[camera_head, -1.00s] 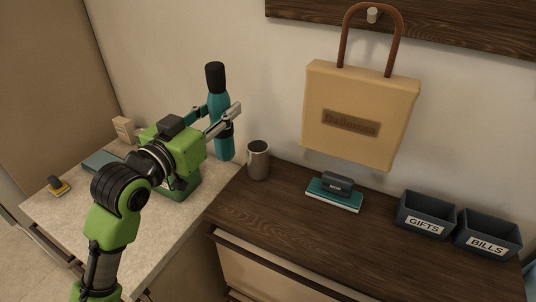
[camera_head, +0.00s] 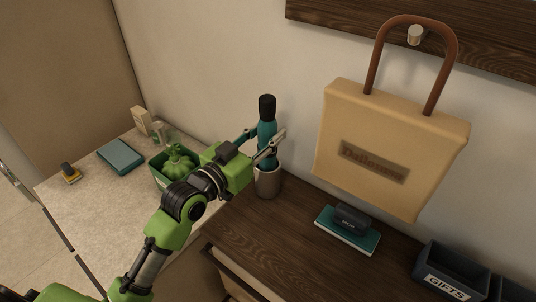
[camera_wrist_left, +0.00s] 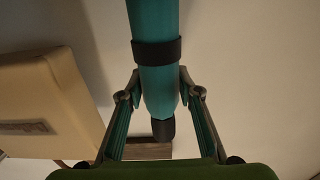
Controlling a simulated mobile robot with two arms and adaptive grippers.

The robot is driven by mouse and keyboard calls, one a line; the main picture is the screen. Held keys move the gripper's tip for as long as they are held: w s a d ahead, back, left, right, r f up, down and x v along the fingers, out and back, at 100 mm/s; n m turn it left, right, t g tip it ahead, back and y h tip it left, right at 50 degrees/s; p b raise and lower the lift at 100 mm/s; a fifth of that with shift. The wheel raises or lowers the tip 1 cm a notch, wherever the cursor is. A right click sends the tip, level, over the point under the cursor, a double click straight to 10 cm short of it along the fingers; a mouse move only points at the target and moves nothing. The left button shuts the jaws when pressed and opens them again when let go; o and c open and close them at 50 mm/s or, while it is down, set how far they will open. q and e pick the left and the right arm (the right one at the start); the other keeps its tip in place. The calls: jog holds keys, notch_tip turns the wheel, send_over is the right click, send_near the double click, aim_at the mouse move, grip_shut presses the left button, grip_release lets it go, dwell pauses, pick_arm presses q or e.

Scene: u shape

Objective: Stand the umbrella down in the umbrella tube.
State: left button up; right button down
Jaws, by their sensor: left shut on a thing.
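The teal umbrella (camera_head: 267,130) with a black top stands upright in the head view. My left gripper (camera_head: 266,145) is shut on it around the middle. In the left wrist view the umbrella (camera_wrist_left: 158,60) runs between the fingers (camera_wrist_left: 158,88), with a black band above them. The grey-beige umbrella tube (camera_head: 267,183) stands on the dark wooden top directly below the gripper. The umbrella lines up with the tube's mouth. Its lower end is hidden, so I cannot tell how deep it is. My right gripper is not in view.
A green basket (camera_head: 158,176) with a green vegetable stands left of my arm on the pale counter. A cream bag (camera_head: 390,120) hangs on the wall at right. A teal-and-black stamp-like object (camera_head: 348,228) and a dark GIFTS bin (camera_head: 447,273) sit on the wooden top.

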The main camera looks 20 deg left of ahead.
aim_at(262, 162)
pick_arm(q)
notch_tip(262, 162, down, 3)
jog(key=shift+w+r, duration=0.1)
jog(key=shift+w, duration=0.05)
jog(key=shift+f, duration=0.65)
notch_tip(262, 162, down, 3)
jog(key=shift+f+p, duration=0.1)
jog(key=shift+p, duration=0.3)
jog(key=o, duration=1.3)
jog(key=shift+f, duration=0.15)
jog(key=shift+o, duration=0.2)
